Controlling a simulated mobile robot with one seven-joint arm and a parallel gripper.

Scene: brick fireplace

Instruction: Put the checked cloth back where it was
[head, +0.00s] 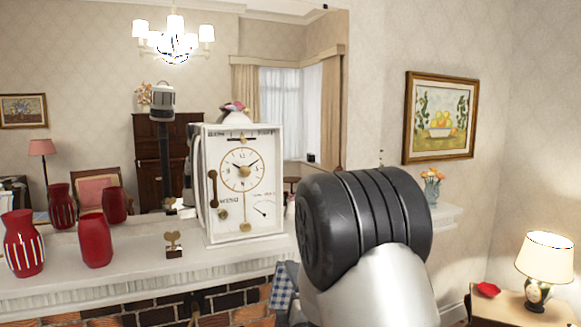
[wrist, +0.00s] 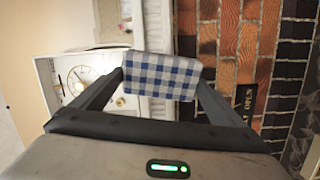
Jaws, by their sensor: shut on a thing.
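The blue-and-white checked cloth (wrist: 160,76) hangs between the fingers of my gripper (wrist: 163,80) in the wrist view. The gripper is shut on it. In the head view a small part of the cloth (head: 282,290) shows below the mantel shelf's front edge, left of my arm, which hides the rest and the gripper. The white mantel shelf (head: 140,264) is beside the cloth. In the wrist view the cloth overlaps the shelf edge and the brickwork (wrist: 240,40); I cannot tell whether it touches either.
A white clock (head: 243,185) stands on the shelf near my arm. A small heart ornament (head: 174,245), a striped red vase (head: 23,245) and a plain red vase (head: 95,242) stand further left. A mirror backs the shelf. A lamp (head: 544,262) stands on a table at right.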

